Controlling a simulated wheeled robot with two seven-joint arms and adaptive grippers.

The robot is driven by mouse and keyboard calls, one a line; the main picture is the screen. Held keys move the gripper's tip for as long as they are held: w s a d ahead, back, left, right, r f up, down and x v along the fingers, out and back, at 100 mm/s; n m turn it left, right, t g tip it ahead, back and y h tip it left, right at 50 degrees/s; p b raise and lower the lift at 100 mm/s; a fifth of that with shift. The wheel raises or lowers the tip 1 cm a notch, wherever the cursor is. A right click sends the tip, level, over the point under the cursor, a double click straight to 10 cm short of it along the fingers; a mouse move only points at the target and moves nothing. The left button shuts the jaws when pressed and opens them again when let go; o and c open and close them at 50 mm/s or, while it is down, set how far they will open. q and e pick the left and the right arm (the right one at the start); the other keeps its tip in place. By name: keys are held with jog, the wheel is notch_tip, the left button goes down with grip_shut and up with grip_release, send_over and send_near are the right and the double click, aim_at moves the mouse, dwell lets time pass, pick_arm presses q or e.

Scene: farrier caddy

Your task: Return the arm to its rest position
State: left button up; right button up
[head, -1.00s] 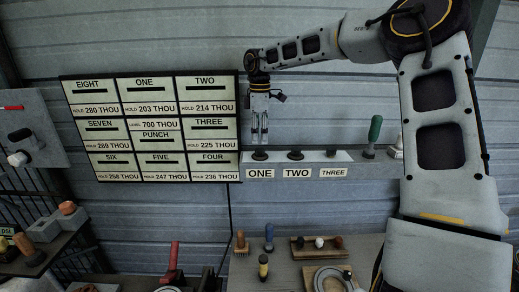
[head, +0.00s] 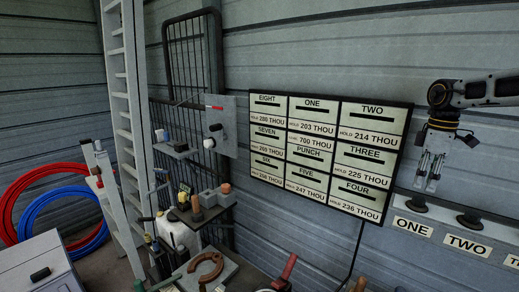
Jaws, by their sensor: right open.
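My right gripper (head: 430,172) hangs at the right of the head view, fingers pointing down and apart, with nothing between them. It is just above the shelf with the labels ONE (head: 412,227) and TWO (head: 467,245). A dark round knob (head: 419,204) sits on the shelf below the fingertips, and a second dark knob (head: 469,221) stands to its right. My right arm comes in from the right edge. My left gripper does not show.
A board of labelled panels (head: 331,146) hangs on the wall left of my gripper. A ladder (head: 124,120), red hose (head: 30,195), blue hose (head: 45,215) and grey cabinet (head: 40,268) stand at the left. Tools lie on a low bench (head: 237,275).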

notch_tip(320, 180, up, 8)
jog(key=p, duration=0.7)
jog(key=shift+r+p, duration=0.15)
jog(key=shift+p, duration=0.15)
jog(key=shift+r+p, duration=0.5)
jog(key=shift+p, duration=0.05)
jog(key=shift+f, duration=0.1)
